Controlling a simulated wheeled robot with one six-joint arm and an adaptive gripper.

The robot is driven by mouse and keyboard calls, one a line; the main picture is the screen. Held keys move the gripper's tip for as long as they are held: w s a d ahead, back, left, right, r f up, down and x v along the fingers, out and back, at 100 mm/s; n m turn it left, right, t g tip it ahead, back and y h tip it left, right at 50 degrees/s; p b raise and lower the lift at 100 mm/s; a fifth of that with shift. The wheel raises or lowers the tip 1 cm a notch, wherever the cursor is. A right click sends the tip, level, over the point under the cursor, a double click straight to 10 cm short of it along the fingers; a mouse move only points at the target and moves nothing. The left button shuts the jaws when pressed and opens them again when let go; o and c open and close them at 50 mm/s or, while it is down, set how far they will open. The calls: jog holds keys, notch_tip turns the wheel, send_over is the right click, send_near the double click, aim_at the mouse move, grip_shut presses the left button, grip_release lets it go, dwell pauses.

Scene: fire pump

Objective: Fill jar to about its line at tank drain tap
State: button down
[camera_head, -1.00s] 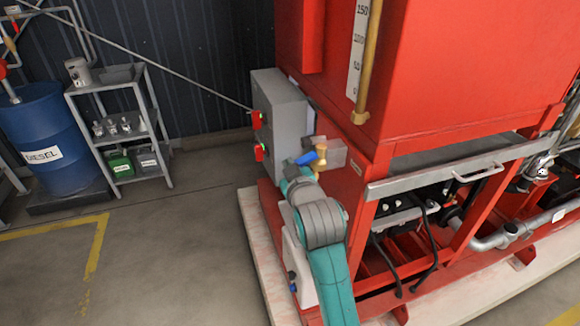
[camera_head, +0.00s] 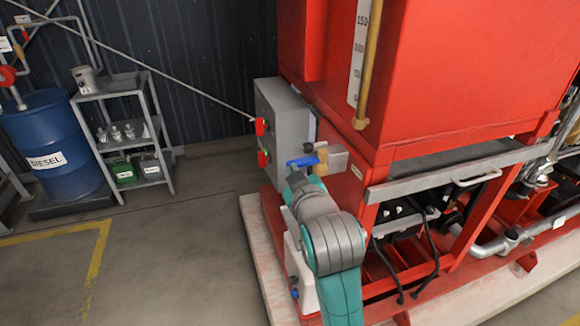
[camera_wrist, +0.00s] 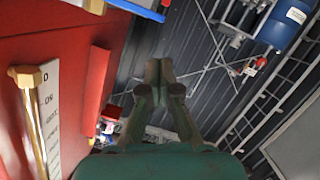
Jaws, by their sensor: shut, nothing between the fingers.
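The tank (camera_head: 475,75) is the big red body at right. Its drain tap shows in the head view as a brass body (camera_head: 323,158) with a blue lever (camera_head: 303,161) just beyond the end of my teal arm. In the wrist view the blue lever (camera_wrist: 140,9) crosses the top edge. My gripper (camera_wrist: 158,76) is shut and empty, with the lever apart from its fingertips in that picture. Several small clear jars (camera_head: 130,131) stand on the shelf at left. I cannot make out a fill line, and no jar shows under the tap; my arm hides that area.
A grey control box (camera_head: 282,120) with red switches stands left of the tap. A white container (camera_head: 300,272) sits below, beside my arm. The shelf rack (camera_head: 112,93) and blue diesel drum (camera_head: 50,135) are at far left. Floor between is clear.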

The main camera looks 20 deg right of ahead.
jog(key=shift+v, duration=1)
jog(key=shift+r, duration=0.1)
jog(key=shift+d+r+m+y, duration=0.8)
jog(key=shift+d+r+m, duration=0.65)
jog(key=shift+r+m, duration=0.3)
jog(key=shift+f, duration=0.1)
send_over(303, 162)
jog(key=s+a, duration=0.1)
jog(key=a, duration=0.2)
notch_tip(303, 162, down, 3)
jog(key=shift+s+d+f, duration=0.1)
jog(key=shift+s+f, duration=0.1)
jog(key=shift+f, duration=0.65)
jog(key=shift+s+d+f, duration=0.1)
jog(key=shift+s+f, duration=0.05)
jog(key=shift+f, duration=0.7)
